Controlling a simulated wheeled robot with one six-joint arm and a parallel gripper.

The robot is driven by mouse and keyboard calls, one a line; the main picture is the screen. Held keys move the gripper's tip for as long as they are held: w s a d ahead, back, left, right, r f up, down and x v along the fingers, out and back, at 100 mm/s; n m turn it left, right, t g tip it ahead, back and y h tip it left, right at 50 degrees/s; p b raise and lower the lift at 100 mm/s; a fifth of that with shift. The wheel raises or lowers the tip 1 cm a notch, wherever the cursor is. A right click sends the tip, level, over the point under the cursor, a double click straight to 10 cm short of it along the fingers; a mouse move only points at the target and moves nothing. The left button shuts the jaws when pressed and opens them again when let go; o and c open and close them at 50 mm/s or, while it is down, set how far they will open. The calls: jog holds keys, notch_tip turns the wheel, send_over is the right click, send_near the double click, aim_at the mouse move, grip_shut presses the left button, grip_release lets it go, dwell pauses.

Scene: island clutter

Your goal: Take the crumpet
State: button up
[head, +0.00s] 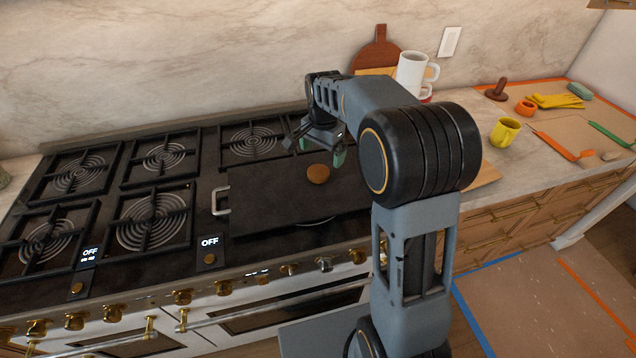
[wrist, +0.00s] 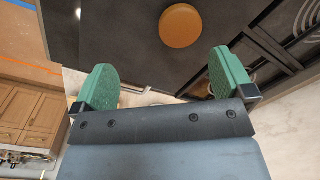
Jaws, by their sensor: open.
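The crumpet (head: 318,174) is a small round brown disc lying on a flat black griddle (head: 270,205) on the stove. In the wrist view the crumpet (wrist: 180,25) shows at the top, a little right of centre, beyond the fingertips. My gripper (head: 328,152) hangs over the back of the griddle, close to the crumpet in the head view. In the wrist view its two green fingers (wrist: 162,78) stand wide apart with nothing between them. The gripper is open and apart from the crumpet.
Burner grates (head: 150,218) fill the stove's left side. White mugs (head: 411,72) and a round wooden board (head: 376,48) stand behind my arm. A yellow mug (head: 505,131), orange cup (head: 525,107) and yellow gloves (head: 556,101) lie on the right counter. The griddle around the crumpet is clear.

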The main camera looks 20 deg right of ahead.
jog(key=w+f+m, duration=0.1)
jog(key=w+m, duration=0.2)
jog(key=m, duration=0.8)
send_over(320, 170)
jog(key=f, duration=0.4)
jog(key=shift+a+f+p, duration=0.3)
jog(key=shift+f+p, duration=0.05)
jog(key=shift+f, duration=0.05)
jog(key=shift+s+d+f+p, duration=0.15)
jog(key=shift+f+p, duration=0.2)
jog(key=shift+f, duration=1)
jog(key=shift+w+d+f+p, duration=0.1)
jog(key=shift+f+p, duration=0.25)
jog(key=shift+f, duration=1)
jog(key=shift+c, duration=0.2)
jog(key=c, duration=1)
jog(key=shift+r, duration=0.1)
